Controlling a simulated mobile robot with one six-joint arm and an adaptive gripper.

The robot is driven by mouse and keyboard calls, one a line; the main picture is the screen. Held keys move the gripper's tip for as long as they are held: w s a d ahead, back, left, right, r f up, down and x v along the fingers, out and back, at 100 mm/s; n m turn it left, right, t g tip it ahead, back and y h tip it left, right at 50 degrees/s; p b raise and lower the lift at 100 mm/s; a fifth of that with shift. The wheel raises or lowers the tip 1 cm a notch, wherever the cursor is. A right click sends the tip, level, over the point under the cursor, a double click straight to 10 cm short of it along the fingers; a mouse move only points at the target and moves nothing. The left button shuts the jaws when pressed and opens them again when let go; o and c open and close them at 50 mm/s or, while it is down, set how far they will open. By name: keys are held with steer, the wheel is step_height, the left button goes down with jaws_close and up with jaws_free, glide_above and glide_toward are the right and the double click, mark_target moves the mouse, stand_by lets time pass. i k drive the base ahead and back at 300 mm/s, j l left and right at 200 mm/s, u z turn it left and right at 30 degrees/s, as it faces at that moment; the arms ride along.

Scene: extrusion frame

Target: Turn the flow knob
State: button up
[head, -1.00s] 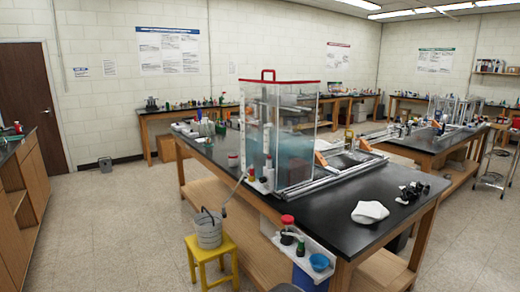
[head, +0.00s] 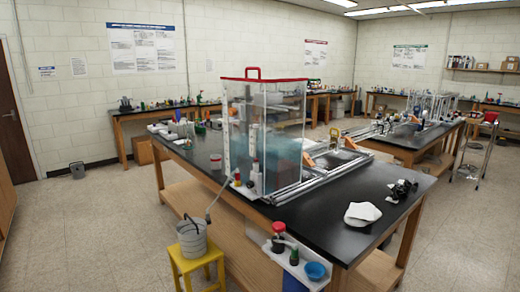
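A clear tank (head: 290,140) with a red rim and red top handle stands on the black-topped bench (head: 335,215), with bluish water visible inside. Small fittings with red parts (head: 237,180) sit at the tank's front left corner; I cannot tell whether one is the flow knob. A red-topped item (head: 278,228) stands on a white side shelf (head: 297,262) at the bench's near edge, beside a blue bowl (head: 315,270). My gripper is not in view.
A yellow stool (head: 192,268) holding a grey metal can (head: 192,238) stands on the floor by the bench's left side. A white cloth (head: 362,214) and a dark object (head: 403,190) lie on the bench. The floor at left (head: 85,220) is open.

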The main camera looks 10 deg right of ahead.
mark_target(250, 184)
steer(key=i+j+u, duration=0.1)
steer(key=i+u, duration=0.15)
steer(key=i, duration=0.85)
steer(key=i+l+u, duration=0.2)
steer(key=i, duration=0.9)
